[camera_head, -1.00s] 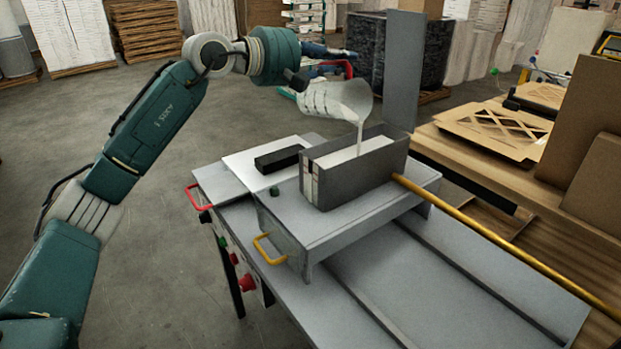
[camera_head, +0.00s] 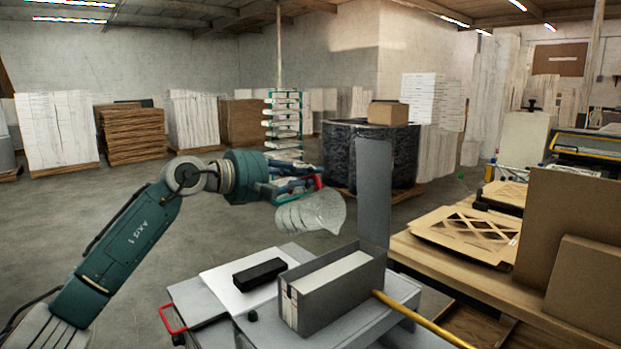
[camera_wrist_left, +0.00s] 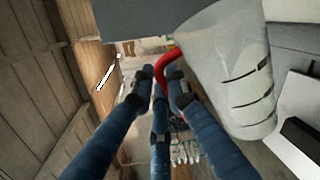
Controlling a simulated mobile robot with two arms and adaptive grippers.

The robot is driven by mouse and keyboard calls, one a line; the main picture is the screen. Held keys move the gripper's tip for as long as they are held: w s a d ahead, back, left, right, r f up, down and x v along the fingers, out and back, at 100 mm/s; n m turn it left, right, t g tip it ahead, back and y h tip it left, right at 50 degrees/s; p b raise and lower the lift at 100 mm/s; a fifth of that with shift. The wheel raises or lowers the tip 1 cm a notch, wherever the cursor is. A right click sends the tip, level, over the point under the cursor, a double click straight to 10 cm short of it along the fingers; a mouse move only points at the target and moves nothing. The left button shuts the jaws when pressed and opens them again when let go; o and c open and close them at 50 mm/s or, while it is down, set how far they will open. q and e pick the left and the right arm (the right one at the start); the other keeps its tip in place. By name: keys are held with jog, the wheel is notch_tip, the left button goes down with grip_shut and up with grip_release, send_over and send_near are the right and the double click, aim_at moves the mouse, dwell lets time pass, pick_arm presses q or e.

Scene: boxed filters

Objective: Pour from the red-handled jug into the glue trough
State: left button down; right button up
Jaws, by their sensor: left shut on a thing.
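The clear jug (camera_head: 308,212) with the red handle (camera_head: 318,182) hangs tilted on its side in the head view, its mouth toward the right. My left gripper (camera_head: 304,186) is shut on the handle; in the left wrist view its blue fingers (camera_wrist_left: 160,82) close around the red handle (camera_wrist_left: 150,70), with the jug (camera_wrist_left: 222,70) beside them. The glue trough (camera_head: 335,295), a grey open box with a white filling, stands below and slightly right of the jug. No stream shows between jug and trough. My right gripper is out of view.
A black block (camera_head: 260,274) lies on a pale plate left of the trough. An upright grey panel (camera_head: 374,190) stands behind the trough's right end. A yellow bar (camera_head: 425,320) runs to the lower right. Cardboard pieces (camera_head: 470,235) lie on the wooden bench at right.

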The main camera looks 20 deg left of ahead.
pick_arm(q)
jog(key=shift+a+r, duration=0.1)
jog(key=shift+r, duration=0.1)
jog(key=shift+w+a+r+n+p, duration=0.4)
jog(key=shift+n+p, duration=0.2)
jog(key=shift+p, duration=0.15)
jog(key=shift+w+a+n+h, duration=0.1)
jog(key=shift+a+n+h, duration=0.2)
jog(key=shift+n, duration=0.1)
jog(key=shift+r+p, duration=0.1)
jog(key=shift+p, duration=0.2)
jog(key=shift+w+a+r+n+p, duration=0.2)
jog(key=shift+w+a+n+p, duration=0.15)
jog(key=shift+n+p, duration=0.2)
jog(key=shift+a+n, duration=0.25)
jog(key=shift+n, duration=0.2)
